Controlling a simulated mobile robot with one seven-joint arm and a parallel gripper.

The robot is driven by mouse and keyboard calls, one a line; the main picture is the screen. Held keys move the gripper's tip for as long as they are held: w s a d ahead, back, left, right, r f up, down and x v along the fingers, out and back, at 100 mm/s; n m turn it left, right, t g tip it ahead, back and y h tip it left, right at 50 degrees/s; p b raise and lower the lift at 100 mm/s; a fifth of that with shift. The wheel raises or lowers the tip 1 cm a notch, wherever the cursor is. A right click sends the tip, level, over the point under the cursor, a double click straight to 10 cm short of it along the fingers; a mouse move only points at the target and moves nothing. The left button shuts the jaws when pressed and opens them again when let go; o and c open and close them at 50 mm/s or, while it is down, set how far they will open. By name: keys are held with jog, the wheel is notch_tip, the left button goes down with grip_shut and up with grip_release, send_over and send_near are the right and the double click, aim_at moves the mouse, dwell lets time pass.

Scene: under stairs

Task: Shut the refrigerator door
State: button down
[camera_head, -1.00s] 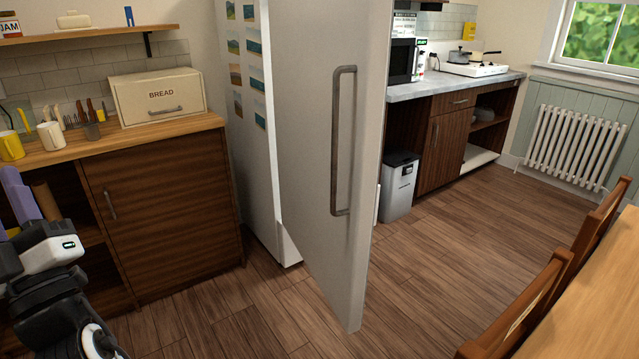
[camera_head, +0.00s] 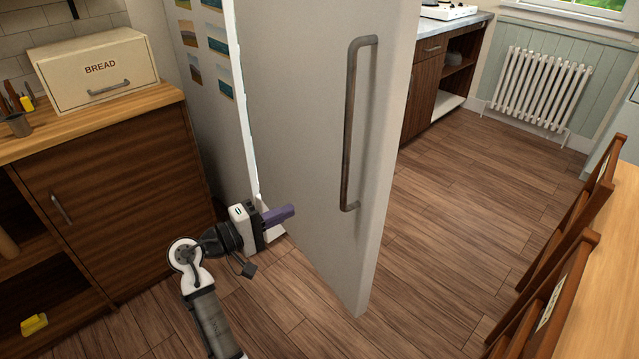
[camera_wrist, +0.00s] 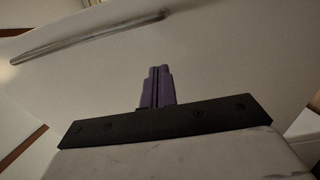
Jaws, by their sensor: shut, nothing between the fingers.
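The refrigerator door (camera_head: 300,110) is a tall pale grey panel standing open, with a long dark vertical handle (camera_head: 348,130) near its free edge. The refrigerator body (camera_head: 212,100), with small pictures on its side, stands behind it to the left. My gripper (camera_head: 290,212) has purple fingers that are shut and empty, at the lower left of the door, pointing at its outer face. In the wrist view the fingers (camera_wrist: 158,86) are together in front of the door face (camera_wrist: 200,50), with the handle (camera_wrist: 85,38) at upper left. I cannot tell whether they touch the door.
A wooden cabinet (camera_head: 130,190) with a bread box (camera_head: 95,65) on top stands at the left. Wooden chairs (camera_head: 560,270) and a table (camera_head: 610,300) stand at the right. The floor (camera_head: 450,200) right of the door is clear. A radiator (camera_head: 545,88) is on the back wall.

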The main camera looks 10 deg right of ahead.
jog(key=p, duration=0.4)
send_near(336, 191)
jog(key=s+d+r, duration=0.2)
jog(key=d+r, duration=0.3)
jog(key=d, duration=0.2)
jog(key=shift+w+d+f, duration=0.3)
jog(key=shift+w+d, duration=0.15)
jog(key=shift+w, duration=0.05)
jog(key=w+d+n+t+y+b, duration=0.2)
jog(key=w+d+t, duration=0.1)
jog(key=w+d, duration=0.6)
jog(key=w+d+n+t+y+b, duration=0.2)
jog(key=w+d, duration=0.8)
jog(key=d, duration=0.7)
jog(key=shift+d+n+t+b, duration=0.3)
jog(key=shift+t+b, duration=0.05)
jog(key=shift+t, duration=0.15)
jog(key=shift+s, duration=0.1)
